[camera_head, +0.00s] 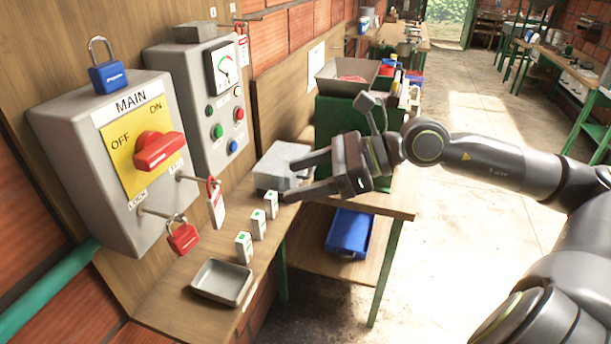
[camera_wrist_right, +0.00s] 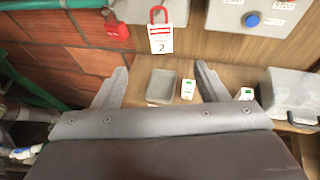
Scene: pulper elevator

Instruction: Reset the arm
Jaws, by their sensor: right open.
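My right arm reaches in from the right in the head view. Its gripper (camera_head: 291,180) is open and empty, with its two fingers apart, pointing left above the wooden bench (camera_head: 180,270). In the right wrist view the open fingers (camera_wrist_right: 160,72) show with nothing between them but the bench and wall beyond. My left gripper is in neither view.
The grey MAIN switch box (camera_head: 60,130) has a red handle (camera_head: 158,150). A blue padlock (camera_head: 109,78) is on top; a red padlock (camera_head: 183,237) and tag (camera_head: 216,203) hang from it. The bench holds a shallow tray (camera_head: 221,282) and small white blocks (camera_head: 244,247).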

